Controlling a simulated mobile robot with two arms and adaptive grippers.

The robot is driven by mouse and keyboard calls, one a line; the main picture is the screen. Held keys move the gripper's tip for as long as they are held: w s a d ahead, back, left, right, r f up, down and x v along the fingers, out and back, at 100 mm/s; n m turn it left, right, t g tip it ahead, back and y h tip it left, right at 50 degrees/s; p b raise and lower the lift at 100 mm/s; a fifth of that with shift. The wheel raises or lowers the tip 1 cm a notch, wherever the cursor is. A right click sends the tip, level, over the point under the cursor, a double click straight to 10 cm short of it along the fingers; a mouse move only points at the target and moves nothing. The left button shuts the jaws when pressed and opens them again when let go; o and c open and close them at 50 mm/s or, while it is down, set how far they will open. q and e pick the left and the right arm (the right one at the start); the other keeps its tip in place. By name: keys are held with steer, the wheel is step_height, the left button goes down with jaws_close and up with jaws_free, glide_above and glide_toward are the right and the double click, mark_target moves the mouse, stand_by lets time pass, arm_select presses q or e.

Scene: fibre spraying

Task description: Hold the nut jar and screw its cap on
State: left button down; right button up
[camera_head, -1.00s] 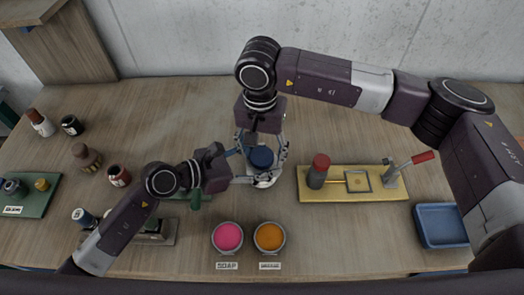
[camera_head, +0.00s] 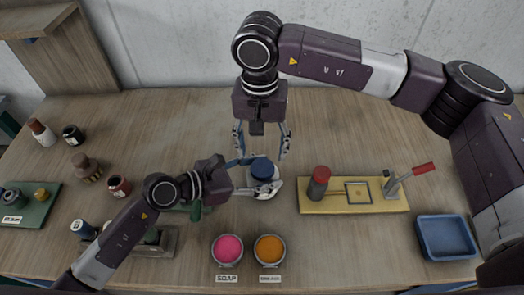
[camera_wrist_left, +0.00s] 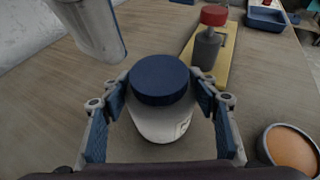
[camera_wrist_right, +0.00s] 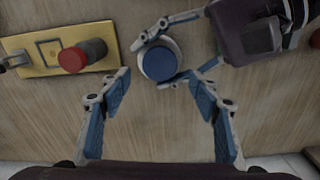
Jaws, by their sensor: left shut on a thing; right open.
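The nut jar (camera_wrist_left: 160,124) is a white jar standing upright on the table, with its blue cap (camera_wrist_left: 160,80) on top. The cap also shows in the head view (camera_head: 262,168) and the right wrist view (camera_wrist_right: 159,64). How tightly the cap sits cannot be told. My left gripper (camera_head: 257,175) is shut on the jar's body from the left, its blue pads on both sides in the left wrist view. My right gripper (camera_head: 262,146) is open and empty, pointing down above and slightly behind the cap, apart from it.
Pink (camera_head: 228,248) and orange (camera_head: 270,249) bowls stand in front. A blue tray (camera_head: 445,238) is far right. Several small bottles stand left.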

mark_target(263, 167)
arm_select(q)
steer(key=shift+r, duration=0.1)
arm_select(e)
steer(key=shift+r+n, duration=0.8)
steer(key=shift+r, duration=0.05)
steer(key=shift+f, duration=4.05)
steer(key=c, duration=1.2)
steer(key=shift+d+m, duration=0.1)
steer(key=shift+m, duration=1.5)
